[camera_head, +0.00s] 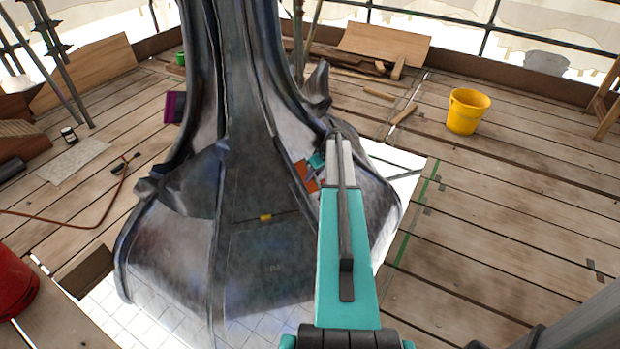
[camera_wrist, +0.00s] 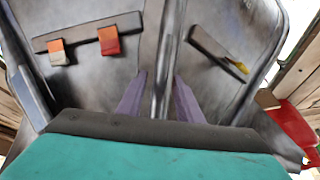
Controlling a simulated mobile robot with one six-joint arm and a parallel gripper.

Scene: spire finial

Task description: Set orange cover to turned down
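Two orange-red flaps hang from a dark bar in the upper left of the wrist view, a left flap (camera_wrist: 57,52) and a right flap (camera_wrist: 109,41). I cannot tell which is the orange cover. In the head view an orange panel (camera_head: 306,175) shows on the spire's side, just left of my arm. My gripper (camera_wrist: 160,92) faces the spire with its two purple-grey fingers apart. A raised seam of the spire lies in line with the gap, and nothing is visibly held. The flaps are left of the fingers. In the head view my arm hides most of the gripper.
The dark metal spire (camera_head: 265,260) fills the middle. A small yellow tab (camera_head: 265,217) is on its front; a bar with a yellow end (camera_wrist: 238,67) is right of my fingers. A yellow bucket (camera_head: 467,111) and a red bucket (camera_head: 14,284) stand on planks.

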